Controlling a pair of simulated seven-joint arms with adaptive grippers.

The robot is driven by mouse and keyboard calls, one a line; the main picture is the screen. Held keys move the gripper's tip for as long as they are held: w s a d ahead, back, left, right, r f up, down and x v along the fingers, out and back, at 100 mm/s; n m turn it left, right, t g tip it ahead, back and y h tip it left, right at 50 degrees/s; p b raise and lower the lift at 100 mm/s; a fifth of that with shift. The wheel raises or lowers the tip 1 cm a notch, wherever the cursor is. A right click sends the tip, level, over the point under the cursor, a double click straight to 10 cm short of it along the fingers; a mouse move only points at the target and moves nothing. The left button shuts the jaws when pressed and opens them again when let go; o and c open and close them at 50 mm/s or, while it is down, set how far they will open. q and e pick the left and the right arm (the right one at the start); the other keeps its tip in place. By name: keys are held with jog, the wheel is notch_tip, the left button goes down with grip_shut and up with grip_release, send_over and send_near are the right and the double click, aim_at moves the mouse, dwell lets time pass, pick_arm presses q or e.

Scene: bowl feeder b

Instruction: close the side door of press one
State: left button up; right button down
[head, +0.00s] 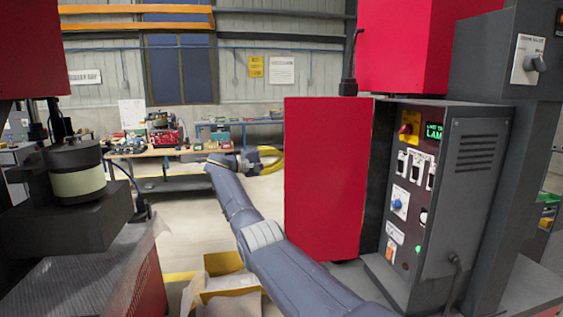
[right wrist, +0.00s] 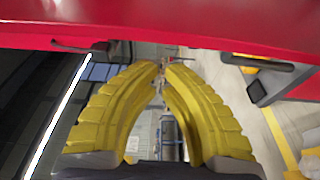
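The red side door (head: 325,180) stands open at the left of the press with the control panel (head: 410,185). A dark gap shows between the door and the panel. My right gripper (head: 270,160) has yellow fingers and is at the door's left edge, partly hidden behind it. In the right wrist view its fingertips (right wrist: 163,66) come together with nothing seen between them. A red surface, apparently the door (right wrist: 200,35), crosses the top of that view. Contact cannot be told. My left gripper is not in view.
Another machine with a dark cylinder (head: 77,168) stands at the left. A workbench (head: 160,152) with parts is at the back. Floor shows between the machines.

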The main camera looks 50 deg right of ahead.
jog(key=shift+s+a, duration=0.7)
jog(key=shift+s, duration=0.1)
jog(key=shift+a, duration=0.15)
